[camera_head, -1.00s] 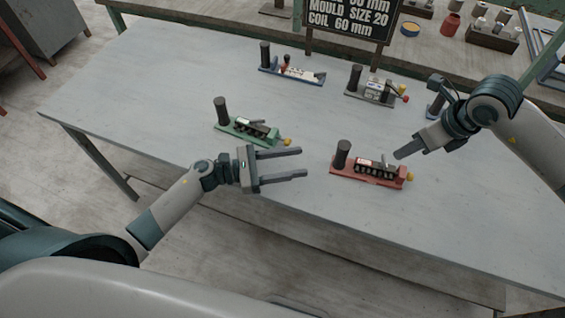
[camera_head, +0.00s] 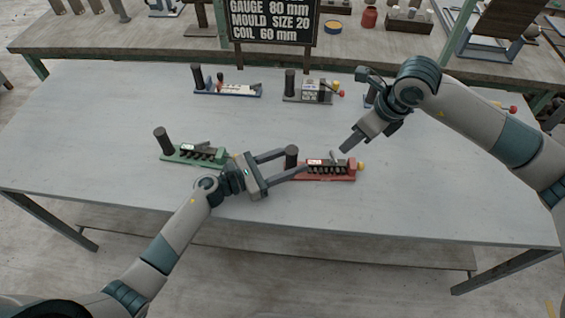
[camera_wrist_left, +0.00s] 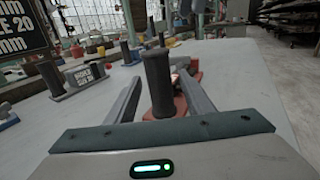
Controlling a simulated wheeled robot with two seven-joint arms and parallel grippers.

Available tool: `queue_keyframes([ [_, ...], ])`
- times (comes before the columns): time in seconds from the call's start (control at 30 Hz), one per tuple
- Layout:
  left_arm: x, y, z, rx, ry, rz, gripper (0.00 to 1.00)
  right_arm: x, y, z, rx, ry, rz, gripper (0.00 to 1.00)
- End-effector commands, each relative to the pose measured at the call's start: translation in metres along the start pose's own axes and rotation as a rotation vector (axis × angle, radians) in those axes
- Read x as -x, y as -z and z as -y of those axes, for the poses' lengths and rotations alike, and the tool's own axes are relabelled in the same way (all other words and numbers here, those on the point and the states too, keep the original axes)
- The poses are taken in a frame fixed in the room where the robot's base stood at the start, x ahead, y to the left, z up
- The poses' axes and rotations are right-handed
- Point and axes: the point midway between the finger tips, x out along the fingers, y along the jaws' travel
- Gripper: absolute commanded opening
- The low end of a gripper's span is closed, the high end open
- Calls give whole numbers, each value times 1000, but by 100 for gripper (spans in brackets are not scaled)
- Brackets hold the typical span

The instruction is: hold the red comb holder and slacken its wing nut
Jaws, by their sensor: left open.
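The red comb holder (camera_head: 335,175) lies on the table at centre right in the head view. It has a dark upright handle (camera_head: 291,155) at its left end, a dark comb row, a grey lever-like piece (camera_head: 335,157) on top and a yellow knob at its right end. I cannot make out which part is the wing nut. My left gripper (camera_head: 281,162) is open, its fingers on either side of the handle. In the left wrist view the handle (camera_wrist_left: 158,80) stands between the fingers, apart from both. My right gripper (camera_head: 347,147) is just above the holder's top; its opening is unclear.
A green comb holder (camera_head: 196,154) lies left of my left gripper. A blue one (camera_head: 228,90) and a grey one (camera_head: 307,98) stand at the back, with another partly behind my right arm. A sign (camera_head: 273,20) stands behind. The table front (camera_head: 400,215) is clear.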

Motion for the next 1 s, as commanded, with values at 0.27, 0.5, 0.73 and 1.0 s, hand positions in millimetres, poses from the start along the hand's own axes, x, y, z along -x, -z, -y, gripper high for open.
queue_keyframes([
  [0.27, -2, 0, 0, 0, 0, 0, 48, 0, 0, 0, 0, 0, 0, 31],
  [0.5, -2, 0, 0, 0, 0, -1, 2, 0, 0, 0, 0, 0, 0, 31],
  [0.73, -1, 0, 0, 0, 0, -1, 0, 0, -2, 0, -15, -1, -8, 26],
  [1.0, -1, 0, 0, 0, 1, -1, 0, -2, -21, 0, -189, -3, -113, 26],
])
